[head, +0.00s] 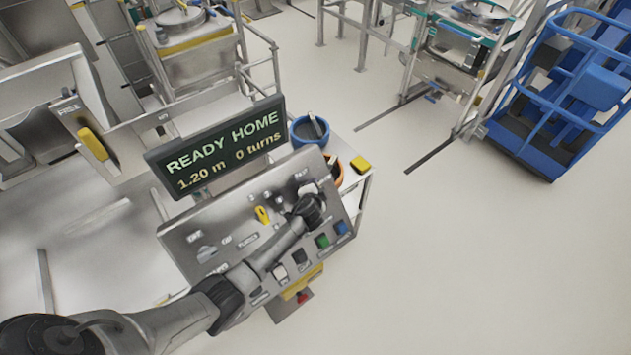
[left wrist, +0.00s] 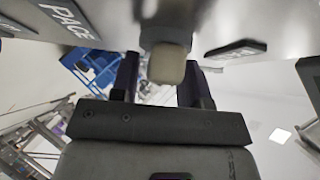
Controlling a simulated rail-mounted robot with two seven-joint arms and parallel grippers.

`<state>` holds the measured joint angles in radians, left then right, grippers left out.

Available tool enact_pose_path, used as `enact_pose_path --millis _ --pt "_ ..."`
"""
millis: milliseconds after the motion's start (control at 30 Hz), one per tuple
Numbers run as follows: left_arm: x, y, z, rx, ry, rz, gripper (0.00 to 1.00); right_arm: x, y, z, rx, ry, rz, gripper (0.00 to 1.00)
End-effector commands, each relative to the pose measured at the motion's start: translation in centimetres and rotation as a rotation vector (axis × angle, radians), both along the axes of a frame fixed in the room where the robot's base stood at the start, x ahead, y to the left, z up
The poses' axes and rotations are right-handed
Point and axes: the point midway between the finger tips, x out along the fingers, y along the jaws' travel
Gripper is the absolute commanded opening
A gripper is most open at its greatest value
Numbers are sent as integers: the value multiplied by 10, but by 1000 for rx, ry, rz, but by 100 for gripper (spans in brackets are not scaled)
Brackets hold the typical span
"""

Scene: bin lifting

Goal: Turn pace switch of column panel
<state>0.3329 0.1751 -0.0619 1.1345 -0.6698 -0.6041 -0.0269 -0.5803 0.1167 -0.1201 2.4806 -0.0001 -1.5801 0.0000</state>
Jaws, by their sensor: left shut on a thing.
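The tilted grey column panel (head: 200,232) stands left of centre in the head view, with several knobs and coloured buttons. My left gripper (head: 310,205) reaches over its upper right part, and my arm hides some of the controls. In the left wrist view a grey switch knob with a pale rounded end (left wrist: 167,63) sits between the two dark fingers of my left gripper (left wrist: 161,78). The fingers are shut on it. A label reading PACE (left wrist: 67,20) shows on the panel beside it. My right gripper is in neither view.
The display (head: 226,147) above the panel reads READY HOME, 1.20 m, 0 turns. A yellow knob (head: 262,215) sits left of my gripper. A blue frame (head: 560,95) stands far right; floor between is open.

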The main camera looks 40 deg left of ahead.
Motion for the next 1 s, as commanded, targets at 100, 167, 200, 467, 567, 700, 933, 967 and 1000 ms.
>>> enact_pose_path --millis 100,167,200,467,567,700,933,967,1000 --pt "-2 2 0 8 38 -21 18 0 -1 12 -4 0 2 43" --pt "-2 2 -1 12 48 -31 18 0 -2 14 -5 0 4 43" --pt "-2 2 -1 13 53 -37 18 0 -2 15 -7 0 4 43" --pt "-2 2 -4 17 70 -50 18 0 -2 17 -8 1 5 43" --pt "-2 2 -4 18 71 -50 18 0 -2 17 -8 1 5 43" --pt "-2 2 -4 18 71 -50 18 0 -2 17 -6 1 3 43" --pt "-2 2 -3 17 69 -51 51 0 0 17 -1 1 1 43" --pt "-2 2 -3 18 69 -50 51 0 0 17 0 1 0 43" --pt "-1 1 -3 17 68 -51 51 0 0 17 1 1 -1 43"
